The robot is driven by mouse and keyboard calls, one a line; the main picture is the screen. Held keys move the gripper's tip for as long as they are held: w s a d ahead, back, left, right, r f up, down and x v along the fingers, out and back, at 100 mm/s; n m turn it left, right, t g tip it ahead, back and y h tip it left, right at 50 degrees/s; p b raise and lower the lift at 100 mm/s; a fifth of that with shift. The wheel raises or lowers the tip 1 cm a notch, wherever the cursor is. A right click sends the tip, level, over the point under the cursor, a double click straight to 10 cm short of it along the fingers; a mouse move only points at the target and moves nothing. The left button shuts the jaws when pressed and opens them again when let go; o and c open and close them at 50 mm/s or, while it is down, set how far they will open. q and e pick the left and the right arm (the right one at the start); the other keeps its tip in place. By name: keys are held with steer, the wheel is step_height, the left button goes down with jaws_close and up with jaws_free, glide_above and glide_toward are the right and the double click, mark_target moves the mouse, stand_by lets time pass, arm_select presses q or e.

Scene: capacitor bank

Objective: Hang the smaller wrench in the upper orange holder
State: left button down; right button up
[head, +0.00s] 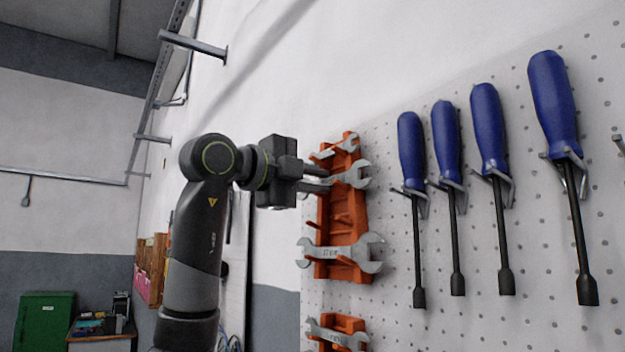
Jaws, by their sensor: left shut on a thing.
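The upper orange holder (325,213) is fixed to the white pegboard, with several prongs sticking out. My left gripper (326,182) is in front of the holder's upper part, shut on the smaller wrench (358,176). This wrench is silver and lies roughly level; its open jaw shows to the right of the fingers, and its left part is hidden by the gripper. Whether it touches the prongs, I cannot tell. Another silver wrench (348,143) shows at the holder's top. A larger wrench (333,253) hangs across its lower part. My right gripper is not in view.
A lower orange holder (350,322) carries another wrench (325,334). Several blue-handled screwdrivers (447,140) hang on the pegboard (530,250) to the right of the holders. A green cabinet (43,318) and a small table (101,341) stand far off at the lower left.

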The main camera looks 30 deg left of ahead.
arm_select(q)
steer(key=shift+w+f, duration=0.1)
steer(key=shift+f, duration=0.05)
steer(key=c, duration=1.6)
jaws_free()
steer(key=shift+d, duration=0.1)
steer(key=o, duration=0.3)
steer(key=shift+w+d, duration=0.1)
steer(key=shift+w, duration=0.15)
steer(key=b+v, duration=0.5)
steer(key=v, duration=1.2)
steer(key=shift+s+b, duration=0.25)
steer(key=shift+b, duration=0.15)
steer(key=shift+w, duration=0.1)
